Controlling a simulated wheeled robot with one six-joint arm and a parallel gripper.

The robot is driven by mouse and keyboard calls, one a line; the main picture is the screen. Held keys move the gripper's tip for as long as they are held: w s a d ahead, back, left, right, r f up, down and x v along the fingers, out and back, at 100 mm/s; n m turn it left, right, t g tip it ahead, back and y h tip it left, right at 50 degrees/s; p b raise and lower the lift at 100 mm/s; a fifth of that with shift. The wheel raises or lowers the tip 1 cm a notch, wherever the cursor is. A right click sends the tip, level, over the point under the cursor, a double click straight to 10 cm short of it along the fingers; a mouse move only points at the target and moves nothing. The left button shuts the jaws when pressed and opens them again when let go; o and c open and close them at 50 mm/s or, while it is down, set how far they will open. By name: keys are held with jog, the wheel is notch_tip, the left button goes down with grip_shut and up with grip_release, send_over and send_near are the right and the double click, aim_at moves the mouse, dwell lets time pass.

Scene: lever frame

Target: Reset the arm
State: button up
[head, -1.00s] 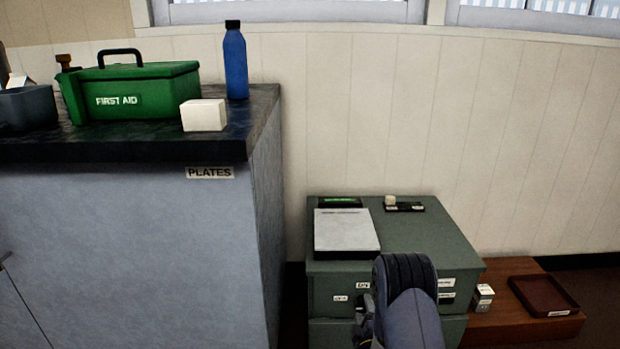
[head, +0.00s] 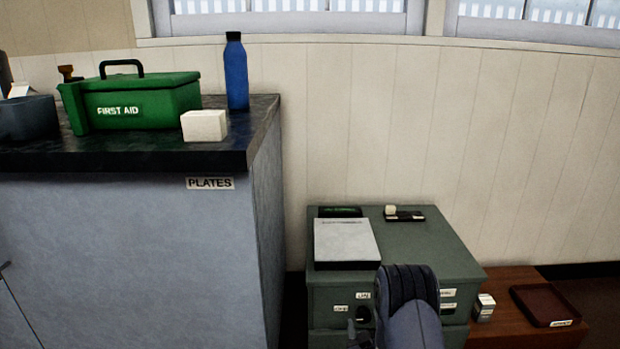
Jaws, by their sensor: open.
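My own arm shows at the bottom centre as a dark ribbed joint and a grey link, in front of a green cabinet (head: 440,238). My gripper cannot be made out. A small grey piece (head: 356,336) shows at the bottom edge, left of the arm; I cannot tell what it belongs to. A dark round spot (head: 362,314) shows on the cabinet front between small white labels, one (head: 363,295) seeming to read ON. My arm hides the middle of this front, and no lever is clearly visible.
A counter (head: 215,160) on the left holds a green first aid box (head: 135,100), a blue bottle (head: 236,72) and a white block (head: 204,126). A grey-white panel (head: 345,240) lies on the cabinet. A low brown bench (head: 515,325) at right holds a small carton (head: 484,308) and a tray (head: 545,303).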

jog(key=m, duration=0.7)
jog(key=shift+m, duration=0.3)
jog(key=shift+s+p, duration=0.3)
jog(key=shift+s, duration=0.65)
